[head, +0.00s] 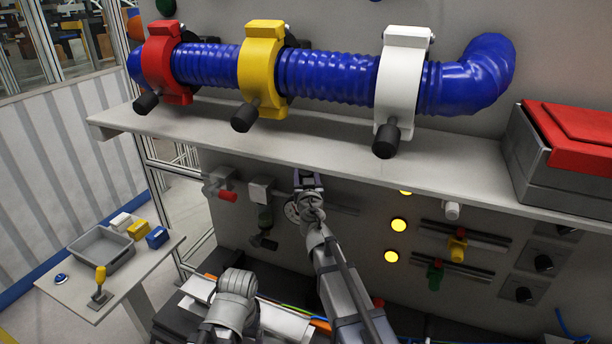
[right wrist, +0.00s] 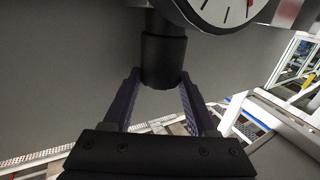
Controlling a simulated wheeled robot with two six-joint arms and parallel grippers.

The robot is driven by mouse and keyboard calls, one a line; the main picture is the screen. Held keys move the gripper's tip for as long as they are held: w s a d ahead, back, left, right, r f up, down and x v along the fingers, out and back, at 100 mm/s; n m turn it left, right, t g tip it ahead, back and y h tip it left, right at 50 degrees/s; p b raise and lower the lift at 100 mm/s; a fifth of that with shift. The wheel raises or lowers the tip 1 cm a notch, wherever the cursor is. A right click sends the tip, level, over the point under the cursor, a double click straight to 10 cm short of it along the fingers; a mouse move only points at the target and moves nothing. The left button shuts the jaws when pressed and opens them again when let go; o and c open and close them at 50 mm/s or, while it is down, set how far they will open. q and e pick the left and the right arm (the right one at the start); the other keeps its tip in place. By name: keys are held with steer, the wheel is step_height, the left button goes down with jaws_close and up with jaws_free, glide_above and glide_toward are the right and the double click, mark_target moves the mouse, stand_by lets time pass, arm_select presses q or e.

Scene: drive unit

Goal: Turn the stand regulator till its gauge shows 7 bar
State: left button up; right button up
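The stand regulator's round white gauge (head: 292,212) is on the grey wall panel under the shelf, partly hidden by my right arm in the head view. In the right wrist view only the lower part of the gauge dial (right wrist: 226,10) shows, with black ticks and a red mark; its reading cannot be told. Below it hangs a black cylindrical knob (right wrist: 163,55). My right gripper (head: 308,182) is at the regulator; its two fingers (right wrist: 160,78) stand on both sides of the knob's lower end. Whether they press on it is unclear. My left gripper is not visible.
Above is a shelf (head: 200,136) with a blue hose (head: 330,80) in red, yellow and white clamps. A red-lidded grey box (head: 550,165) stands at right. Valves (head: 220,187), lit yellow lamps (head: 398,225) and knobs (head: 543,262) flank the gauge. A side table (head: 130,270) holds a tray.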

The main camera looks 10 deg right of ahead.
steer(key=c, duration=0.6)
steer(key=shift+a+h, duration=0.1)
steer(key=shift+h, duration=0.2)
steer(key=m+h, duration=0.1)
steer(key=h, duration=0.1)
steer(key=m+g+h, duration=0.1)
steer(key=m+h, duration=0.1)
steer(key=m+g+h, duration=0.1)
steer(key=h, duration=0.1)
steer(key=shift+w+a+m, duration=0.3)
steer(key=shift+a, duration=0.1)
steer(key=m+g+h, duration=0.1)
steer(key=h, duration=0.1)
steer(key=m+g+h, duration=0.2)
steer(key=shift+w+a+g, duration=0.15)
steer(key=shift+g, duration=0.15)
steer(key=shift+m+g+h, duration=1.4)
steer(key=shift+m+g, duration=0.1)
steer(key=shift+g, duration=0.1)
steer(key=o, duration=1.1)
